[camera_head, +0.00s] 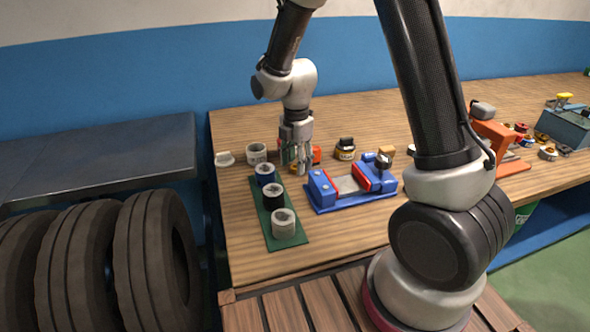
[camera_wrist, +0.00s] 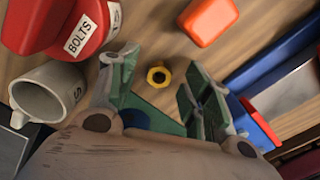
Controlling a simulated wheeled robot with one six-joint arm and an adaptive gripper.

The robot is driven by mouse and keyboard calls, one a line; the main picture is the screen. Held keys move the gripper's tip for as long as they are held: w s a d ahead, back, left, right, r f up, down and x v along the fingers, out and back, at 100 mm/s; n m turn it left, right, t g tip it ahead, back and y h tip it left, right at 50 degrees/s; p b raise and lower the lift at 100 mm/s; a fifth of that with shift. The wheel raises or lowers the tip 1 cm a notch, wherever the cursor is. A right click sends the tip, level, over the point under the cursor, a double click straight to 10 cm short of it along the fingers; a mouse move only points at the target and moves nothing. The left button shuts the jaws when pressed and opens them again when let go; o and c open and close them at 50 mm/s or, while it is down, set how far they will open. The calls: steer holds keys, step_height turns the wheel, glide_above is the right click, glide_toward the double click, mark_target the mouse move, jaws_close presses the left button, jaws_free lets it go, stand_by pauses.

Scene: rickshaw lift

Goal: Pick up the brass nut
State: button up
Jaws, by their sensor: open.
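The brass nut (camera_wrist: 159,75) is a small yellow ring with a dark hole. It lies on the wooden bench top in the wrist view, between my fingers in the picture and touching neither as far as I can see. My gripper (camera_wrist: 162,88) is open and empty, pointing down over the bench. In the head view my gripper (camera_head: 301,166) is above the bench, behind the green mat and left of the blue vise. I cannot make out the nut in the head view; my gripper may hide it.
A red bin labelled BOLTS (camera_wrist: 62,24), a grey mug (camera_wrist: 40,93) and an orange block (camera_wrist: 207,19) surround the nut. The blue vise (camera_head: 322,196) stands close on the right. The bench front is clear.

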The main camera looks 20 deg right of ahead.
steer(key=shift+f, duration=0.45)
steer(key=shift+c, duration=0.2)
jaws_close()
step_height(320, 180, up, 10)
stand_by(0.3)
